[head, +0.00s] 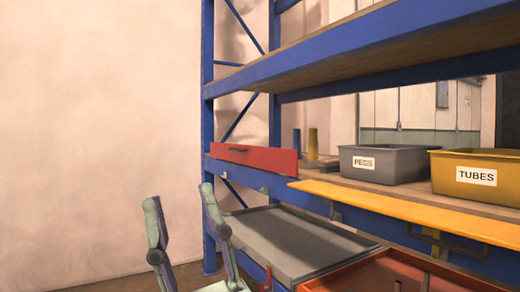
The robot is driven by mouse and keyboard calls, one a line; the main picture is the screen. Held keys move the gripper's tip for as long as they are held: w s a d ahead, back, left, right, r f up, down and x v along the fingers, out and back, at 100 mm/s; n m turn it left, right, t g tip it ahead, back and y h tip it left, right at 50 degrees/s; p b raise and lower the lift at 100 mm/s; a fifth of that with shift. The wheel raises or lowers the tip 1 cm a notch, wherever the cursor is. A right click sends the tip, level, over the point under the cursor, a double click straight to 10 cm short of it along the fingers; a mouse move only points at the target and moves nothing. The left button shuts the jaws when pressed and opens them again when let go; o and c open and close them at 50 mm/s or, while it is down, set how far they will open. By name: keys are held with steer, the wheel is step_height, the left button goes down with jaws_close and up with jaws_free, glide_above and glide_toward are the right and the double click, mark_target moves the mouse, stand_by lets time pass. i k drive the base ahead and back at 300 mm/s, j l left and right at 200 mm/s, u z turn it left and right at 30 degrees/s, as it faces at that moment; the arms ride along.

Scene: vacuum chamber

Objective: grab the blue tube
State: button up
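A narrow blue upright piece (297,139), which looks like the blue tube, stands on the middle shelf of the blue rack. Its lower part is hidden behind a red panel (262,159). A yellow upright tube (312,142) stands just right of it. My gripper (181,197) is at the lower left, its two fingers wide apart with nothing between them. It appears in front of the rack, left of and lower in the picture than the blue piece, and apart from it.
A grey bin marked PEGS (400,180) and a yellow bin marked TUBES (485,205) stand on the shelf (345,183). A yellow ledge (420,213) runs along its front. Below are a grey tray (290,240) and a red tray (375,275). A shelf (400,45) overhangs above.

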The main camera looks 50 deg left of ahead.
mark_target(297, 141)
steer(key=u, duration=1.25)
steer(key=i+j+z, duration=0.15)
steer(key=i+j, duration=0.15)
steer(key=i+j+z, duration=0.15)
steer(key=j, duration=0.3)
steer(key=i+j+z, duration=0.1)
steer(key=i+j, duration=0.25)
steer(key=i+j+z, duration=0.15)
steer(key=j, duration=0.35)
steer(key=i, duration=0.1)
